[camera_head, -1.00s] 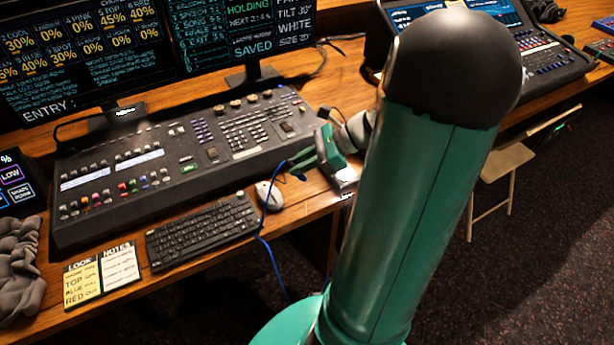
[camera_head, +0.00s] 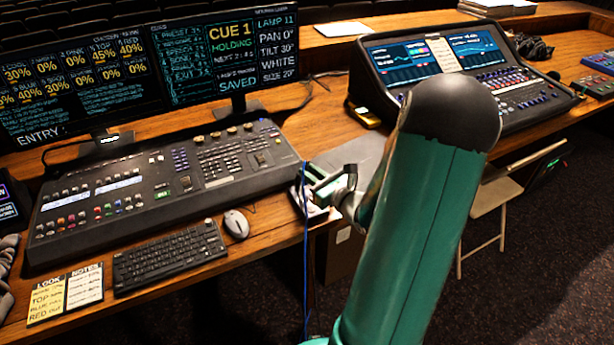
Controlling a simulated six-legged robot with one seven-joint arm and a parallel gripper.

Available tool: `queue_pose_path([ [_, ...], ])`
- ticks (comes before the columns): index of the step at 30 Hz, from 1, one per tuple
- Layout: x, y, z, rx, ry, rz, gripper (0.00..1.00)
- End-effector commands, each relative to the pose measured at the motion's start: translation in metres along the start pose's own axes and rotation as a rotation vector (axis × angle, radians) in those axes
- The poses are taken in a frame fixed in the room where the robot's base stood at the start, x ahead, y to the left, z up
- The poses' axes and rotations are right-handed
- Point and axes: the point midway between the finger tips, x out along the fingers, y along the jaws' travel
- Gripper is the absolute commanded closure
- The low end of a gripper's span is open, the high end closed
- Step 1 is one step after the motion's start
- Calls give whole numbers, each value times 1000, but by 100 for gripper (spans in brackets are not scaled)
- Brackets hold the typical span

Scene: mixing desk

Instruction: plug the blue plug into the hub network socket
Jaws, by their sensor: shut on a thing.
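My gripper (camera_head: 314,182) is at the right end of the lighting console, low over the desk edge, with green fingers pointing left. It is shut on the blue plug, which is too small and too covered by the fingers to make out. Its blue cable (camera_head: 305,240) hangs from the fingertips over the desk's front edge to the floor. A small pale box (camera_head: 312,210) shows under and beside the fingers; I cannot tell whether it is the hub. No network socket can be made out.
The lighting console (camera_head: 165,180), keyboard (camera_head: 170,257) and mouse (camera_head: 236,224) lie left of my gripper. A flat grey panel (camera_head: 352,150) lies just behind it. A second console (camera_head: 440,65) stands at the right, partly behind my arm. A folding chair (camera_head: 485,205) stands on the floor.

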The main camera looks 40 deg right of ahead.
Motion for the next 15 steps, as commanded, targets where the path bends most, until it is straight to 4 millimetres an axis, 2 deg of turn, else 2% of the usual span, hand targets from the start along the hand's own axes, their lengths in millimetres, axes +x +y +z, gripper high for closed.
queue_pose_path([
  [5,3,1,-7,1,-3,-3,100],
  [15,4,2,-36,3,-2,-2,100],
])
